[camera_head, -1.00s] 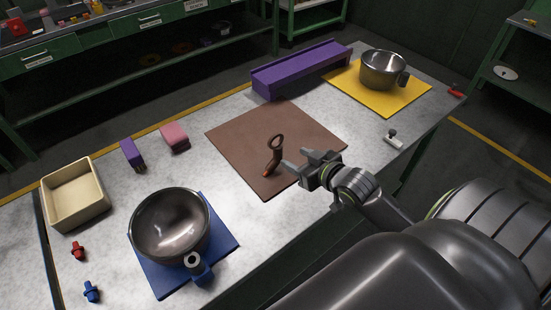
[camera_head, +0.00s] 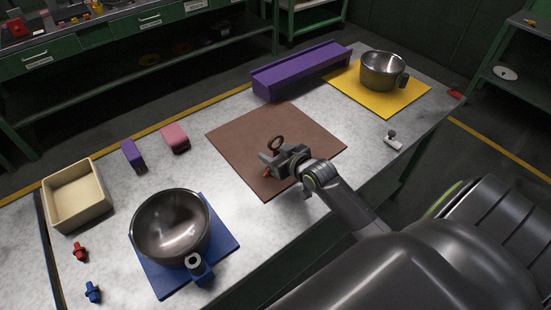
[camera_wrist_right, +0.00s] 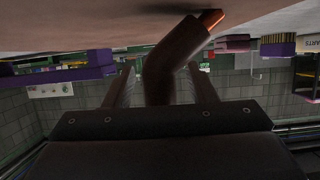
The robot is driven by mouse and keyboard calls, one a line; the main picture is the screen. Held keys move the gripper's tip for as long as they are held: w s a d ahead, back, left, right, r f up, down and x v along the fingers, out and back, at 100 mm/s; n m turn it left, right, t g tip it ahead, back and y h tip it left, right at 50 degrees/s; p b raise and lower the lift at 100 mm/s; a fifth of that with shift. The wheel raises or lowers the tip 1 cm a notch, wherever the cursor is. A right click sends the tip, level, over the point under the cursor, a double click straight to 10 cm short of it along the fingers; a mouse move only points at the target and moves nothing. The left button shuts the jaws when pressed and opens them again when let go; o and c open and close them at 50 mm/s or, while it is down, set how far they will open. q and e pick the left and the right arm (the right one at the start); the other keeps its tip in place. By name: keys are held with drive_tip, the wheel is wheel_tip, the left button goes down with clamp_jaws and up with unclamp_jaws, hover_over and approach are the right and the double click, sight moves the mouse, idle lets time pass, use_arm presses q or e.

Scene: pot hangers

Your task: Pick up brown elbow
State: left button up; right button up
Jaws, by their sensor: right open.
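The brown elbow (camera_head: 277,136) is on the brown mat (camera_head: 235,136). In the head view its ring shows above my right gripper (camera_head: 267,165) and its orange-red tip shows just below; the middle is hidden behind the gripper. In the right wrist view, the brown elbow (camera_wrist_right: 160,72) runs between the two fingers of my right gripper (camera_wrist_right: 163,85), its orange tip at the upper right. The fingers are open, one on each side of the elbow, with small gaps showing. My left gripper is not in view.
A steel pot (camera_head: 172,225) sits on a blue mat (camera_head: 225,241) at the left front. Another pot (camera_head: 382,70) sits on a yellow mat (camera_head: 405,99). A purple trough (camera_head: 300,70) lies behind the brown mat. A small grey-white part (camera_head: 393,141) lies to the right.

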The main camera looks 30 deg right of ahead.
clamp_jaws()
idle(0.3)
